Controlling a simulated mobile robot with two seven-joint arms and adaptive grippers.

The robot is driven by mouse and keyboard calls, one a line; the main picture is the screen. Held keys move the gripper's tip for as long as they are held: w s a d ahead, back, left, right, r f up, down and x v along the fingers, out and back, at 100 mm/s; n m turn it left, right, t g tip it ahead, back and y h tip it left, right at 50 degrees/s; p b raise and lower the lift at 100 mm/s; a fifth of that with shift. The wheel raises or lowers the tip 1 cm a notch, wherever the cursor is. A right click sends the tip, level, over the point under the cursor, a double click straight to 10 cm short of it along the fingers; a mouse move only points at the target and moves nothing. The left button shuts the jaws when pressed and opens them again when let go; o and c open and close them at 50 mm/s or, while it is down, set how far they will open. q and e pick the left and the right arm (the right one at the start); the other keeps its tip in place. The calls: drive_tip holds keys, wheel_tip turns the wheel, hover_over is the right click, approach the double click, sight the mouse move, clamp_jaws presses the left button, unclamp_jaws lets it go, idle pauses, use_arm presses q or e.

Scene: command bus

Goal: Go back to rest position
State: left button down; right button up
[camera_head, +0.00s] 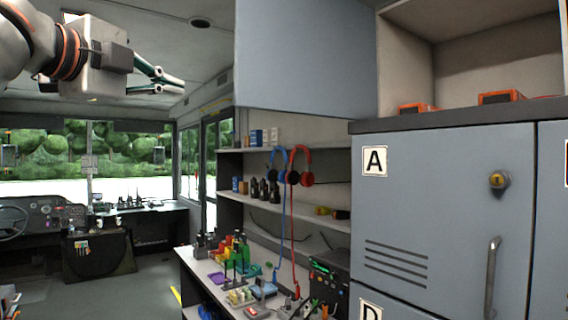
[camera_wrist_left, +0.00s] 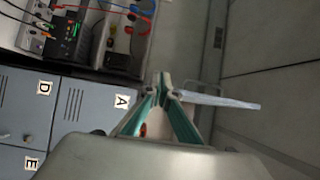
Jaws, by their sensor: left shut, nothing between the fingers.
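My left gripper (camera_head: 178,86) is raised at the upper left of the head view, close below the ceiling. Its green-edged fingers are shut with nothing between them. In the left wrist view its fingers (camera_wrist_left: 163,86) come together at the middle of the picture, with no object held. The gripper is clear of the shelves and the workbench. My right gripper is in neither view.
A grey locker (camera_head: 440,215) marked A stands at the right, with orange items (camera_head: 502,97) on the shelf above. A grey-blue panel (camera_head: 305,55) hangs at the top middle. Blue and red headphones (camera_head: 300,165) hang above a cluttered workbench (camera_head: 195,268). The floor (camera_head: 150,285) at left is mostly open.

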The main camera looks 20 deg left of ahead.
use_arm(q)
drive_tip(key=w+d+f+g+h, duration=0.1)
drive_tip(key=w+d+f+h, duration=0.1)
drive_tip(key=w+d+f, duration=0.7)
drive_tip(key=w+d+f+g+h, duration=0.25)
drive_tip(key=w+f, duration=0.55)
drive_tip(key=f, duration=0.4)
drive_tip(key=w+d+f+n+g+h, duration=0.15)
drive_tip(key=d+f, duration=0.25)
drive_tip(key=f, duration=1)
drive_tip(key=w+d+f+n, duration=0.2)
drive_tip(key=d+f+n, duration=0.15)
drive_tip(key=f, duration=1.15)
drive_tip(key=s+d+f+n+y, duration=0.15)
drive_tip(key=s+f, duration=0.35)
drive_tip(key=f, duration=0.7)
drive_tip(key=s+f+n, duration=0.3)
drive_tip(key=s+f, duration=0.2)
drive_tip(key=f, duration=0.7)
drive_tip(key=s+a+f+n+g+y, duration=0.1)
drive_tip(key=s+f+n, duration=0.1)
drive_tip(key=s+f, duration=0.7)
drive_tip(key=s+a+f+n+g+y, duration=0.1)
drive_tip(key=s+a+f+n, duration=0.1)
drive_tip(key=s+f, duration=0.8)
drive_tip(key=s, duration=0.4)
drive_tip(key=shift+s+a+f, duration=0.2)
drive_tip(key=shift+s+f, duration=0.05)
drive_tip(key=shift+s, duration=0.1)
drive_tip(key=shift+n, duration=0.25)
